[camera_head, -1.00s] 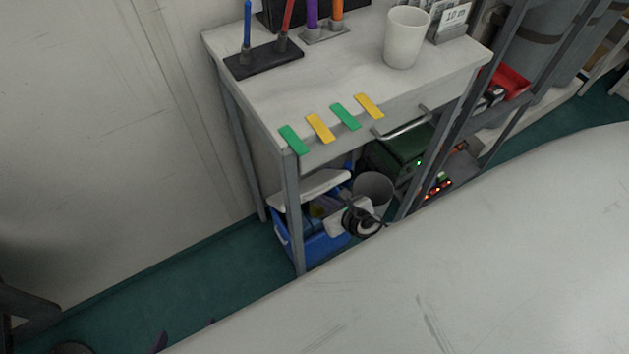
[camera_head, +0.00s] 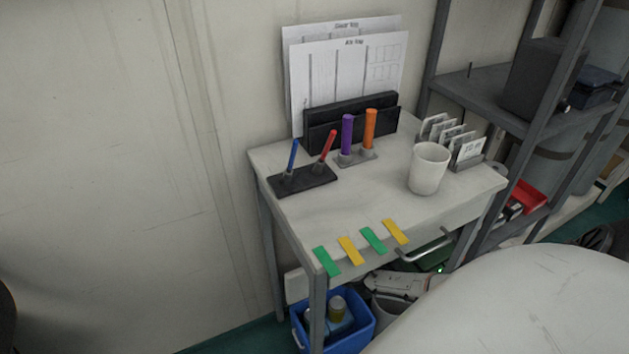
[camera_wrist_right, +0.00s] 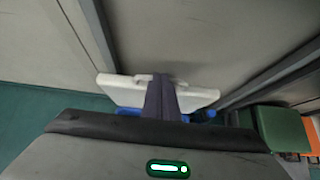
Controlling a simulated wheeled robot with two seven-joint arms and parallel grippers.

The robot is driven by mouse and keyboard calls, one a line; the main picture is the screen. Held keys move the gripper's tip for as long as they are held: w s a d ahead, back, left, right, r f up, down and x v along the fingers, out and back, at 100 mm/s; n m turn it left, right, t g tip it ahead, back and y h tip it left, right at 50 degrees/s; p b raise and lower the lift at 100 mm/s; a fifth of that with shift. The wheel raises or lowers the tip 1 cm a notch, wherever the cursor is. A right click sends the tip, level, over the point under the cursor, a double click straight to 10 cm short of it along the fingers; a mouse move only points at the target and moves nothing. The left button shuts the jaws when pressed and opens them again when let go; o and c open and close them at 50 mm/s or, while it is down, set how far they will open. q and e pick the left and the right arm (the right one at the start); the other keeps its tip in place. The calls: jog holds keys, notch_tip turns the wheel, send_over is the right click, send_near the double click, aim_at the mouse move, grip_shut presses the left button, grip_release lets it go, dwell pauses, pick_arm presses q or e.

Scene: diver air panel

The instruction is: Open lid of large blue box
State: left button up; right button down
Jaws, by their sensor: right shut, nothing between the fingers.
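The blue box (camera_head: 362,329) stands on the floor under the small table. Its top is open to view, and a can and other items show inside. A pale panel, which looks like its white lid (camera_head: 296,286), stands raised at the box's rear left, partly hidden by the table leg. In the right wrist view the white lid (camera_wrist_right: 125,90) shows with blue box edge (camera_wrist_right: 203,115) below it. My right gripper (camera_wrist_right: 163,80) is shut and empty, its dark fingers in front of the lid; I cannot tell whether they touch. My left gripper is not in view.
The table (camera_head: 350,215) carries pens, coloured tags, a white cup (camera_head: 429,168) and a paper holder. Its leg (camera_head: 318,310) stands before the box. A grey bin (camera_head: 388,308) is beside the box. A metal shelf (camera_head: 490,90) stands at the right.

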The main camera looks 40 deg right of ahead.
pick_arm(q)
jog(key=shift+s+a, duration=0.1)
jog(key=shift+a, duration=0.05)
pick_arm(e)
jog(key=shift+w, duration=0.2)
pick_arm(q)
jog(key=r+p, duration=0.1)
jog(key=p, duration=0.1)
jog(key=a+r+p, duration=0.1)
jog(key=p, duration=0.1)
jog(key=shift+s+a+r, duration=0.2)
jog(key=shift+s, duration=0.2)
pick_arm(e)
jog(key=v, duration=0.7)
jog(key=shift+s+r, duration=0.2)
